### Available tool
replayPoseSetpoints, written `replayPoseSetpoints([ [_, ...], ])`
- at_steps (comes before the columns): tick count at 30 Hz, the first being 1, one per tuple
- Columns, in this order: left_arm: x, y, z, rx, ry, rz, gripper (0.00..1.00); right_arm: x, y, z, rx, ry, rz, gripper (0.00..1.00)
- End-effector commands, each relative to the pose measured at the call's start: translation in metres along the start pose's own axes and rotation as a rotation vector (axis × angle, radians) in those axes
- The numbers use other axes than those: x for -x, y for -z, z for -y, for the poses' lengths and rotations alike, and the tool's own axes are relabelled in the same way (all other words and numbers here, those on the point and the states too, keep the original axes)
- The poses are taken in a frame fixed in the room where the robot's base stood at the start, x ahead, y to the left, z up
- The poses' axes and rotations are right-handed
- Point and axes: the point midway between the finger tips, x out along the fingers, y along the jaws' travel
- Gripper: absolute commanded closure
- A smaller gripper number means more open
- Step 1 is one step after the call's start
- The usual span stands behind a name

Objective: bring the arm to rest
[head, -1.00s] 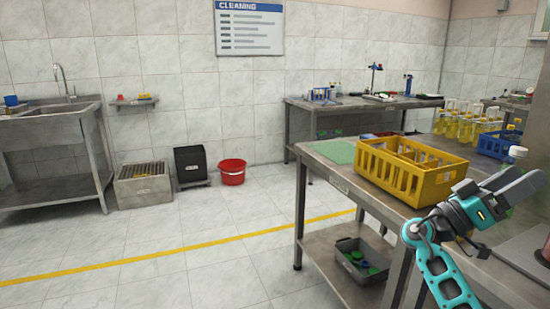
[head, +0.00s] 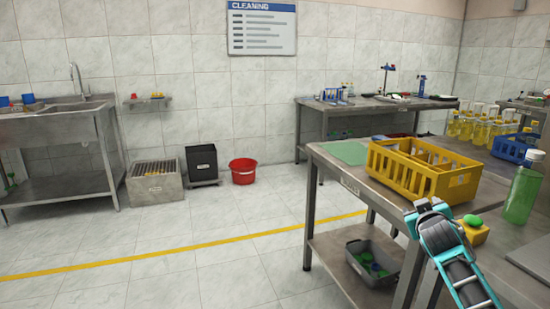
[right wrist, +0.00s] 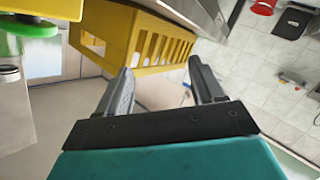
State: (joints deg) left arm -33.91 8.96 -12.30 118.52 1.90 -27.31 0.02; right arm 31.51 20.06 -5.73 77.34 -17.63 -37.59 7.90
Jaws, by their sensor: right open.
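My right arm (head: 447,255) comes in at the lower right of the head view, in front of the steel table. Its fingers cannot be made out there. In the right wrist view my right gripper (right wrist: 163,82) is open, with its two grey fingers apart and nothing held between them. The yellow crate (right wrist: 150,42) shows beyond the fingers, and I cannot tell how close it is. My left gripper is not in view.
The yellow crate (head: 425,172) and a green mat (head: 346,153) are on the table. A green bottle with a white cap (head: 522,190) and a yellow block with a green top (head: 474,230) are near the arm. A grey bin (head: 362,268) sits on the lower shelf. The left floor is open.

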Motion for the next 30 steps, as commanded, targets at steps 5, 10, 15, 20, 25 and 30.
replayPoseSetpoints([
  [5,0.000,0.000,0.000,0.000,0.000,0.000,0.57,0.003,0.023,0.026,-0.102,0.145,-0.116,0.32],
  [10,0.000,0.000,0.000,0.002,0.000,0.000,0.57,0.022,0.005,0.064,-0.140,0.242,-0.142,0.32],
  [15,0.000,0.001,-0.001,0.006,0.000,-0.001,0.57,0.061,-0.044,0.113,-0.130,0.325,-0.096,0.32],
  [20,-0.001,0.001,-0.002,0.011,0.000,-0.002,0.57,0.118,-0.098,0.162,-0.134,0.421,-0.037,0.32],
  [25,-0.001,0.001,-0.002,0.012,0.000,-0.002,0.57,0.200,-0.152,0.206,-0.164,0.532,0.041,0.32],
  [30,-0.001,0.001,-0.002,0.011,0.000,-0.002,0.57,0.274,-0.185,0.228,-0.207,0.611,0.113,0.32],
])
